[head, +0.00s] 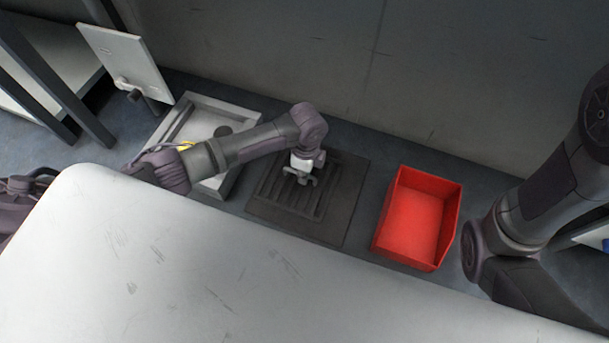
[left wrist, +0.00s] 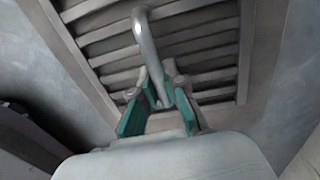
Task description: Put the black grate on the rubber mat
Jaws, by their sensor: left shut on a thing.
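The black grate (head: 298,204) is a slatted dark panel over the dark rubber mat (head: 349,190). Mat shows around it, most on the right. Whether the grate touches the mat cannot be told. My left gripper (head: 303,174) reaches over the grate from the left, pointing down. In the left wrist view my gripper (left wrist: 160,88) is shut on a grey curved handle (left wrist: 147,42) that stands over the slats of the grate (left wrist: 206,62). Where the handle joins the grate is partly hidden. My right arm shows at the right; its gripper is out of view.
A red bin (head: 459,222) stands on the floor right of the mat. A pale grey tray (head: 238,108) lies to the left, partly behind my left arm. A white panel (head: 125,57) stands farther left. A grey wall (head: 300,60) rises behind.

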